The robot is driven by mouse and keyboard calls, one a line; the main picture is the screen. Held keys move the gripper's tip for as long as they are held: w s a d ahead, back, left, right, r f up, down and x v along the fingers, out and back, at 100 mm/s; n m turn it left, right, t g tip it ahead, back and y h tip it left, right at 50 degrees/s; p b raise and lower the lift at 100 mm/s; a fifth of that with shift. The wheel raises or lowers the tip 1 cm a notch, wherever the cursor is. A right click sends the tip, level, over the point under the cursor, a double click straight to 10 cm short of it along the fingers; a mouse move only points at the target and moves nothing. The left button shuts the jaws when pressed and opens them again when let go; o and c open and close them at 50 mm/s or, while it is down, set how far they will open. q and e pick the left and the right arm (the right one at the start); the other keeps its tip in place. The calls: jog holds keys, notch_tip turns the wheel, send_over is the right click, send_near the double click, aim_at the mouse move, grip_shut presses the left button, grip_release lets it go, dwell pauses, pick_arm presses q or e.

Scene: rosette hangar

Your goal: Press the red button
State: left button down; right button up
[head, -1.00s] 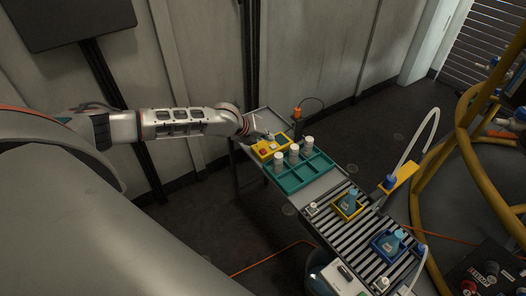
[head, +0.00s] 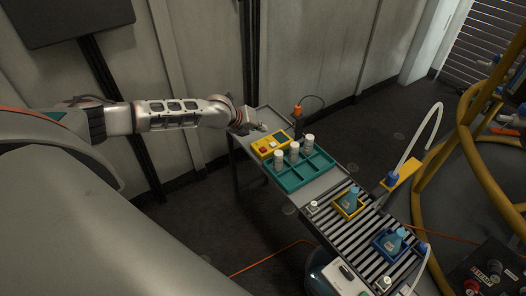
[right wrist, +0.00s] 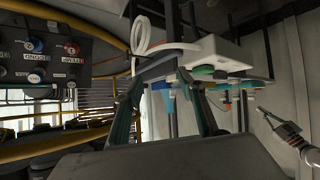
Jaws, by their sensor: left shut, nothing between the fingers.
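The red button (head: 264,150) sits on the near left part of a yellow box (head: 271,144) at the far end of the narrow table. A dark panel shows on the same box. My left gripper (head: 261,127) is shut and empty, just behind the box and apart from the button. It also shows small at the right of the right wrist view (right wrist: 261,112). My right gripper (right wrist: 160,100) is open with nothing between its fingers, and it is outside the head view. I cannot make out the button in the right wrist view.
A teal tray (head: 313,176) with several white-capped jars stands against the box. An orange-topped post (head: 297,112) stands behind it. Rollers (head: 360,228) carry a yellow and a blue tray with flasks. A yellow tubular frame (head: 470,160) stands at right.

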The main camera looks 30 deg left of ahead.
aim_at(261, 150)
pick_arm(q)
notch_tip(261, 150, down, 7)
jog(key=b, duration=0.4)
jog(key=shift+r, duration=0.15)
jog(key=shift+f+b, duration=0.25)
jog(key=shift+b, duration=0.1)
pick_arm(e)
notch_tip(261, 150, down, 6)
jog(key=shift+s, duration=0.4)
jog(key=shift+d, duration=0.1)
pick_arm(q)
jog(key=shift+f, duration=0.25)
pick_arm(e)
jog(key=shift+f, duration=0.1)
pick_arm(q)
jog(key=shift+f, duration=0.3)
pick_arm(e)
jog(key=shift+f, duration=0.1)
